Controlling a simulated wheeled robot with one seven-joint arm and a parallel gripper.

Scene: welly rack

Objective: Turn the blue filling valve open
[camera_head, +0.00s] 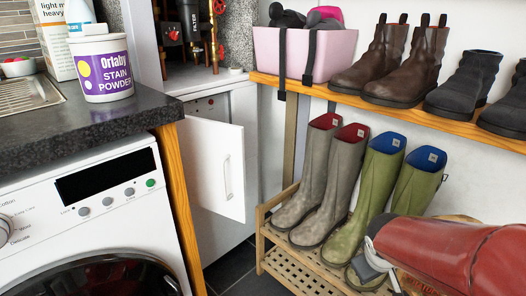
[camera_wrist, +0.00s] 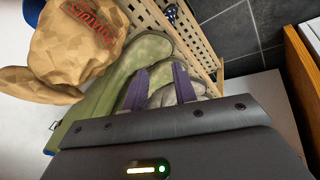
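I cannot make out a blue valve in either view. In the head view, an open cupboard holds brass pipework (camera_head: 201,76), a dark filter cylinder (camera_head: 190,20) and a red valve handle (camera_head: 219,7); the upper part is cut off by the picture edge. My gripper (camera_wrist: 160,87) shows in the wrist view with two purple fingers apart and nothing visibly held between them. It is over the boot rack, close to the green boots (camera_wrist: 150,52), far to the right of and below the pipework. In the head view, my red arm hides part of the rack.
A white cupboard door (camera_head: 213,165) stands open beside the washing machine (camera_head: 95,215). The wooden boot rack (camera_head: 285,262) holds grey and green boots. A shelf (camera_head: 400,112) above carries brown and black boots and a pink box (camera_head: 330,58). A brown bag-like item (camera_wrist: 80,45) is near my gripper.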

